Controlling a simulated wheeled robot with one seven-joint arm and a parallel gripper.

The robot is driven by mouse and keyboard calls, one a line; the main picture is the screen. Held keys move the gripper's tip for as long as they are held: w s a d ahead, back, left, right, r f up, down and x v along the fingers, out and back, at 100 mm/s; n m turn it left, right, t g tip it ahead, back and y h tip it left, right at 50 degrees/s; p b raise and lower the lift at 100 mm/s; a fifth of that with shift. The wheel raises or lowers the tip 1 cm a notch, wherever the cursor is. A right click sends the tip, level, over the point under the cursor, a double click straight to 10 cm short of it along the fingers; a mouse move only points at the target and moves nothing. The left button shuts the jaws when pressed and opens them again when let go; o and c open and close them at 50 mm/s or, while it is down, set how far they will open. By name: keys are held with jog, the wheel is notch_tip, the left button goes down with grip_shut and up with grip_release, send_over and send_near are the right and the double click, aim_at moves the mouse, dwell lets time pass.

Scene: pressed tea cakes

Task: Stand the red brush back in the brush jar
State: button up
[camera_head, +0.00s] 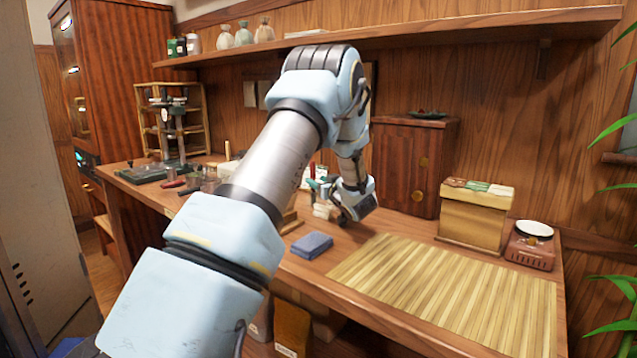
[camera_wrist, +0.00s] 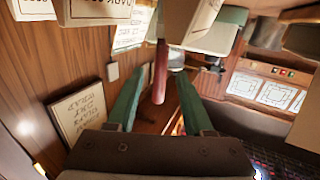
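The red brush (camera_wrist: 160,75) shows in the wrist view as a slim red handle between the two green fingers of my gripper (camera_wrist: 160,84). A gap shows on each side of it, so the fingers look open and not touching it. In the head view my gripper (camera_head: 318,188) is low over the table, left of the woven mat, and a small red tip (camera_head: 312,168) stands up beside its green fingers. The brush's lower end is unclear. I cannot make out the brush jar for certain; my arm covers part of that area.
A blue-grey folded cloth (camera_head: 312,244) lies just in front of my gripper. The bamboo mat (camera_head: 450,290) is bare. A tan box (camera_head: 472,222), a scale (camera_head: 531,245) and a wooden cabinet (camera_head: 412,165) stand to the right. A shelf (camera_head: 400,37) runs above.

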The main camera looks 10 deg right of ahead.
jog(key=shift+s, duration=0.1)
jog(key=b+v, duration=0.2)
jog(key=v, duration=0.8)
jog(key=shift+s, duration=0.35)
jog(key=shift+w+a+r+h, duration=0.15)
jog(key=shift+h, duration=0.25)
jog(key=s+a+m+g+h+p, duration=0.1)
jog(key=s+a+g+h+p, duration=0.1)
jog(key=s+a+g, duration=0.1)
jog(key=s+a+m+g+h+p, duration=0.2)
jog(key=s+a+g, duration=0.1)
jog(key=s+a, duration=0.2)
jog(key=s+a+m+g+h+p, duration=0.1)
jog(key=s+a+g+h+p, duration=0.1)
jog(key=s, duration=0.4)
jog(key=shift+s+a+f+g+h, duration=0.15)
jog(key=shift+a+g, duration=0.3)
jog(key=shift+a, duration=0.25)
jog(key=shift+s+a+f+g+h, duration=0.15)
jog(key=shift+a+g, duration=0.3)
jog(key=shift+a, duration=0.25)
jog(key=s+a+g+p, duration=0.1)
jog(key=s+a+g, duration=0.1)
jog(key=s+a, duration=0.2)
jog(key=s+a+g+y, duration=0.1)
jog(key=s+a+g, duration=0.2)
jog(key=s, duration=0.8)
jog(key=shift+s+a+f+m+p, duration=0.2)
jog(key=shift+a+f+m+p, duration=0.2)
jog(key=shift+a, duration=0.4)
